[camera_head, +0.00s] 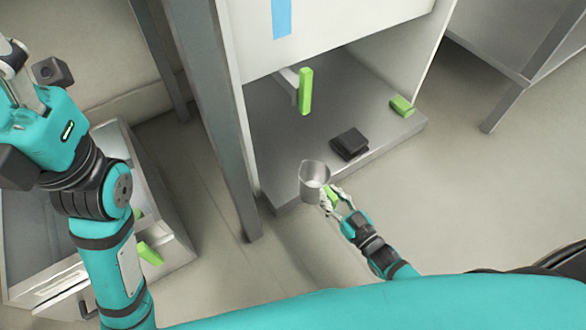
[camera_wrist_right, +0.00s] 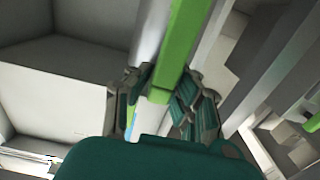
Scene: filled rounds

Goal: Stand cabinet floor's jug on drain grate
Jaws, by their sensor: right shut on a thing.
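The jug (camera_head: 314,172) is a grey metal cup-like vessel with an open top and a green handle (camera_head: 331,194). My right gripper (camera_head: 333,199) is shut on this handle, which also shows as a green bar in the right wrist view (camera_wrist_right: 183,45). The jug appears at the front edge of the grey cabinet floor (camera_head: 275,150); I cannot tell whether it touches it. My left gripper (camera_head: 17,68) is at the upper left, partly cut off, and its jaws are unclear. I cannot make out a drain grate.
On the cabinet floor are a dark block (camera_head: 350,143), a small green piece (camera_head: 402,106) and an upright green bar (camera_head: 305,92). A grey post (camera_head: 225,130) stands left of the opening. An open drawer unit (camera_head: 165,210) is at left. The floor at right is clear.

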